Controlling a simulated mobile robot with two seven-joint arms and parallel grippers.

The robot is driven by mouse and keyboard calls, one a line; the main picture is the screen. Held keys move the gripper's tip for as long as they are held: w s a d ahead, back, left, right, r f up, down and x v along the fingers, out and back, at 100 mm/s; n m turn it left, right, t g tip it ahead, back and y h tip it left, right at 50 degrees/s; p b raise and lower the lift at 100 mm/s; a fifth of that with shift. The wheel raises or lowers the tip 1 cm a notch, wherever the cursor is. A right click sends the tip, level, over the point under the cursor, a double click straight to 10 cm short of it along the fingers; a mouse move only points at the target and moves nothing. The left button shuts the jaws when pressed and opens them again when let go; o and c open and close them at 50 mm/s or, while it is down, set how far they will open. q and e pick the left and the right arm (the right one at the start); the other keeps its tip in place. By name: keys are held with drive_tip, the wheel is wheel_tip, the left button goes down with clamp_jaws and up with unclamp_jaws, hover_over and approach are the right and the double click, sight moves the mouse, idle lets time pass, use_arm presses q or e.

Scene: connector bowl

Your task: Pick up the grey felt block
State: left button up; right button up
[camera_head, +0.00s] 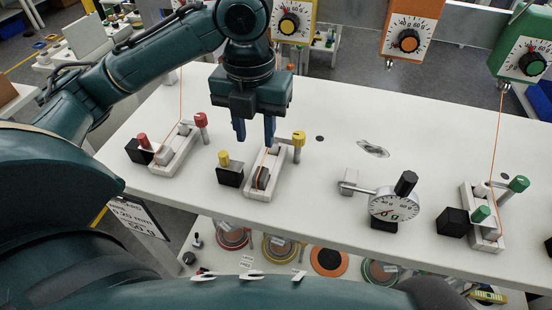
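My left gripper (254,136) points down above the yellow-knobbed fixture (279,168). Its two blue fingers are apart with nothing visible between them. A small dark grey block (262,178) sits in the white channel of that fixture, below the fingers. A lighter grey piece (165,155) sits in the red-knobbed fixture (185,140) to the left. I cannot tell for sure which of these is the grey felt block. My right gripper is not in view.
A round dial gauge (394,205) stands right of centre on the white table (340,120). A green-knobbed fixture (484,235) is at the right. Spools (329,261) lie below the front edge.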

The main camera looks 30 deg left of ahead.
use_arm(q)
hover_over(259, 178)
drive_tip(key=f, duration=0.4)
drive_tip(key=f+b, duration=0.1)
drive_tip(key=f, duration=0.2)
drive_tip(key=shift+s+d, duration=0.1)
drive_tip(key=shift+s, duration=0.2)
drive_tip(key=shift+w+f, duration=0.15)
drive_tip(key=shift+f, duration=1.35)
drive_tip(key=shift+w+f, duration=0.15)
drive_tip(key=shift+f, duration=1.35)
drive_tip(key=c, duration=0.7)
